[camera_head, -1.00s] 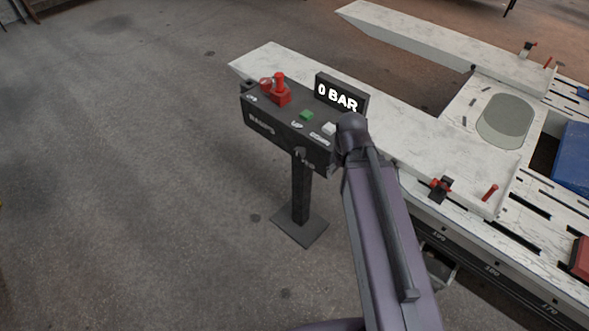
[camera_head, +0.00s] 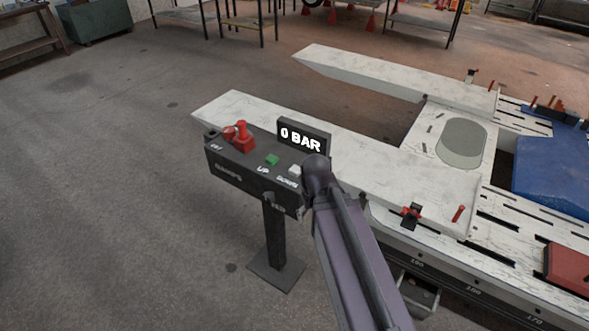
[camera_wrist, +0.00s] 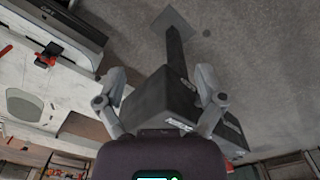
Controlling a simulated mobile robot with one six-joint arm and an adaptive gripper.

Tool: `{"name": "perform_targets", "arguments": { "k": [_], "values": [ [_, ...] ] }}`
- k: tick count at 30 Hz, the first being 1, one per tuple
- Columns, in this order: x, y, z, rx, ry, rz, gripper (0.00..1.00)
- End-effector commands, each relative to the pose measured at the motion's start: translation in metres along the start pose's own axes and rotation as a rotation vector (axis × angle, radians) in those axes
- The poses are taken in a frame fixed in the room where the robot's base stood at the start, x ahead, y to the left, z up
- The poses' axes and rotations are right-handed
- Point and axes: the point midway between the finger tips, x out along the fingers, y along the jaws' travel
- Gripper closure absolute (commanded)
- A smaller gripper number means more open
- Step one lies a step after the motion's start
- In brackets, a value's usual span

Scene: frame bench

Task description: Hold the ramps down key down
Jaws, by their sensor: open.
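The dark ramps control box (camera_head: 225,172) stands on a post. On its top, the white down key (camera_head: 294,169) sits at the right, beside the green up key (camera_head: 272,159). The key looks uncovered in the head view. My arm's end is just right of the key; the fingers are hidden there. In the wrist view my gripper (camera_wrist: 162,76) is open and empty, its fingers on either side of the box (camera_wrist: 158,97) in the picture. I cannot tell whether they touch it, and I cannot make out the key there.
A display (camera_head: 304,138) behind the keys reads 0 BAR. A red knob-like control (camera_head: 242,135) sits at the box's left. The white bench ramp (camera_head: 370,155) runs close behind the box. A blue pad (camera_head: 552,170) and a red block (camera_head: 568,268) lie right. Floor at left is clear.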

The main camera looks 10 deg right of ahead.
Motion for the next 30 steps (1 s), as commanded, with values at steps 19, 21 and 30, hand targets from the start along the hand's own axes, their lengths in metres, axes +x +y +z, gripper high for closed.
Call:
{"name": "perform_targets", "arguments": {
  "k": [19, 21, 30],
  "values": [
    [-0.013, 0.002, -0.029, 0.223, 0.000, 0.000, 1.00],
    [-0.017, 0.002, -0.037, 0.294, 0.000, 0.000, 1.00],
    [-0.033, 0.001, -0.074, 0.630, 0.000, 0.000, 1.00]
  ]
}}
